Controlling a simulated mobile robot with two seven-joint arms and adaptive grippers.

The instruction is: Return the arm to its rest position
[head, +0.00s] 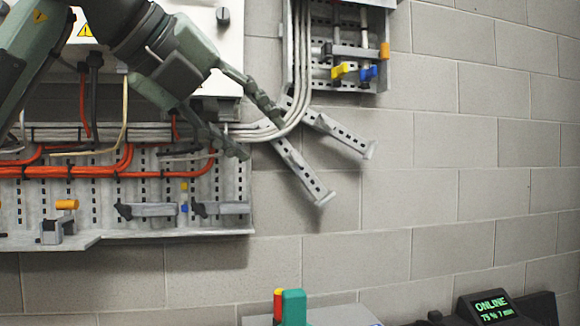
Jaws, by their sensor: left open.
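My left gripper (258,130) comes in from the upper left on a grey-green arm. Its two fingers are spread apart, pointing down and to the right, with nothing between them that I can make out as held. It is in front of the wall-mounted cable tray (228,185) and the white cabinet (235,42). Whether the fingers touch the grey cable bundle behind them cannot be told. My right gripper is not in view.
A perforated panel with yellow (343,71) and blue (368,73) connectors hangs at upper middle. Two slotted brackets (300,172) angle down beside the gripper. Bare block wall (480,190) fills the right. A small display (490,307) reading ONLINE sits at lower right.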

